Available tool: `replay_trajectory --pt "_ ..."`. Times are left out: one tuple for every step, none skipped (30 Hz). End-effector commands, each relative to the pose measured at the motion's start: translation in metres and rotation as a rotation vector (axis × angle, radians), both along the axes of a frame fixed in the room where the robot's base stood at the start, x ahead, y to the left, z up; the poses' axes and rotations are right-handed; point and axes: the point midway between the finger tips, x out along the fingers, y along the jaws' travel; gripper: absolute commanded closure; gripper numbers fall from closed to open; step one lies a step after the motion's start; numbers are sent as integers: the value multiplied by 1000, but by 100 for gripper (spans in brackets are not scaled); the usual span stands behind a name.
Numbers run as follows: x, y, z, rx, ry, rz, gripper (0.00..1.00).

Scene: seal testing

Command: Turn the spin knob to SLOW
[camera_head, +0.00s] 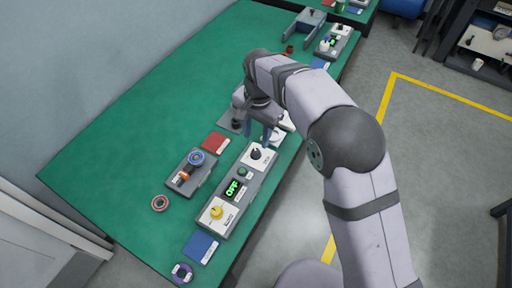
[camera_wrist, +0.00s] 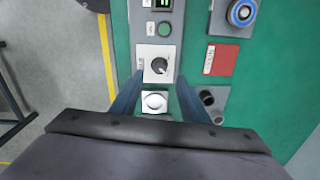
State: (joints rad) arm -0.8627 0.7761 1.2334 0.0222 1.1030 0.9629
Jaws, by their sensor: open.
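A long grey control box (camera_head: 210,228) lies on the green bench. A black knob (camera_head: 256,154) sits on a white plate near its far end; it also shows in the wrist view (camera_wrist: 158,66), its light pointer slanting to the lower right. I take it for the spin knob, but its lettering is too small to read. A yellow knob (camera_head: 216,212) sits at the near end. My gripper (camera_head: 269,136) points down just beyond the black knob. In the wrist view my gripper (camera_wrist: 160,76) is open and empty, its blue fingers either side of the knob's lower part in the picture; contact is unclear.
A green display (camera_head: 233,188) and green button (camera_wrist: 164,29) lie along the box. A round white part (camera_wrist: 154,101) lies between my fingers. A red card (camera_head: 215,142) and small grey box (camera_head: 182,180) stand left. A blue card (camera_head: 200,247) lies near. The bench's left is clear.

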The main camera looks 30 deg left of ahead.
Motion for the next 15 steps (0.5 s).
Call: replay_trajectory --pt "0 -1 -3 -2 1 0 58" --pt "0 -1 -4 -2 1 0 58" --pt "0 -1 -7 -3 2 0 58" --pt "0 -1 -10 -4 3 0 58" --pt "0 -1 -13 -4 2 0 58" --pt "0 -1 -17 -3 2 0 58" --pt "0 -1 -21 -4 3 0 58" --pt "0 -1 -25 -4 3 0 58" --pt "0 -1 -30 -4 3 0 58" --pt "0 0 -34 -4 3 0 58" --pt "0 0 -38 -4 3 0 58" --pt "0 0 -43 -4 3 0 58" --pt "0 0 -47 -4 2 0 58" --pt "0 0 -51 -3 2 0 58" --pt "0 0 -55 -4 3 0 58"
